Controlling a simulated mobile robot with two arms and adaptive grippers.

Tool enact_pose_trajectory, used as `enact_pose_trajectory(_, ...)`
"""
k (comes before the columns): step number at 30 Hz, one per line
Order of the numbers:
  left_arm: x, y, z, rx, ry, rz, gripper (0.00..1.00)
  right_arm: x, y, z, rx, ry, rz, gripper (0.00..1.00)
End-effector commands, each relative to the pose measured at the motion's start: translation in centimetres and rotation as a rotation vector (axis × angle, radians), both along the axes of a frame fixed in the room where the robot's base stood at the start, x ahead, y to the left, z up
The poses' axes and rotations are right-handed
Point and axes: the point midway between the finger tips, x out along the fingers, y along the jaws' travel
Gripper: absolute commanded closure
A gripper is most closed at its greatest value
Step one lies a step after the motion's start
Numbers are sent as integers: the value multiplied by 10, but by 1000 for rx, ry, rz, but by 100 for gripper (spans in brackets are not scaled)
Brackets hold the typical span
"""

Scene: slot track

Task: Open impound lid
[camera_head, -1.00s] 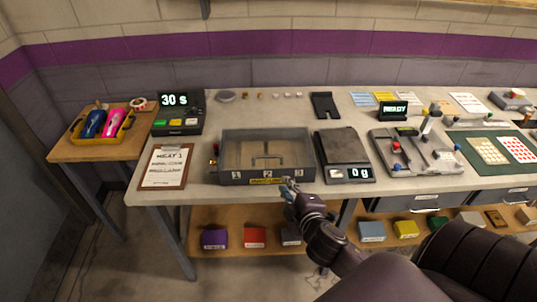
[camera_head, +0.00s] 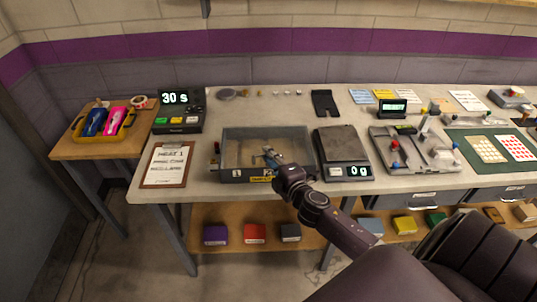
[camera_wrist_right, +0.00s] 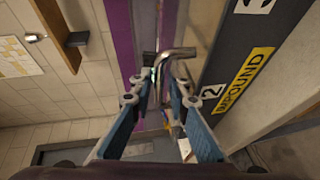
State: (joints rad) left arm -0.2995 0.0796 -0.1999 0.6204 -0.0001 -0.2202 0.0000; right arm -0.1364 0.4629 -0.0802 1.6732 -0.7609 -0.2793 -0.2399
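The grey impound box (camera_head: 240,176) stands on the table with its front wall toward me; its yellow label (camera_wrist_right: 246,76) and numbers show large in the right wrist view. Its see-through lid (camera_head: 240,143) looks down. My right gripper (camera_head: 268,151) is over the middle of the lid at the handle. In the right wrist view the bent metal handle (camera_wrist_right: 178,52) lies at the fingertips of the right gripper (camera_wrist_right: 165,74), with a gap left between the fingers. Whether they touch the handle cannot be told. My left gripper is not in view.
A scale (camera_head: 343,148) stands close to the right of the box. A clipboard (camera_head: 167,164) and a timer (camera_head: 178,112) are on its left. Small items and a round dish (camera_head: 227,95) lie behind it. My right arm crosses the table's front edge.

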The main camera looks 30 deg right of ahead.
Motion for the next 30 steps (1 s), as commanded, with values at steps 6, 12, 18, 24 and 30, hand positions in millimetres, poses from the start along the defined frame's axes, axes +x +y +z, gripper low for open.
enact_pose_trajectory(6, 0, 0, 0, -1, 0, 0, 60, 3, 0, -1, 1, 0, 0, 84)
enact_pose_trajectory(12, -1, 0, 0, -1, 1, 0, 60, 3, 0, -1, 1, 0, 0, 95)
enact_pose_trajectory(18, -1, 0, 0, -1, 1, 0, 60, 2, 0, -1, 1, 1, 0, 100)
enact_pose_trajectory(24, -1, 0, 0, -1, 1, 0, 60, 2, 0, -1, 1, 1, -1, 100)
enact_pose_trajectory(30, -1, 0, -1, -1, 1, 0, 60, 11, -6, -1, -1, 0, -1, 100)
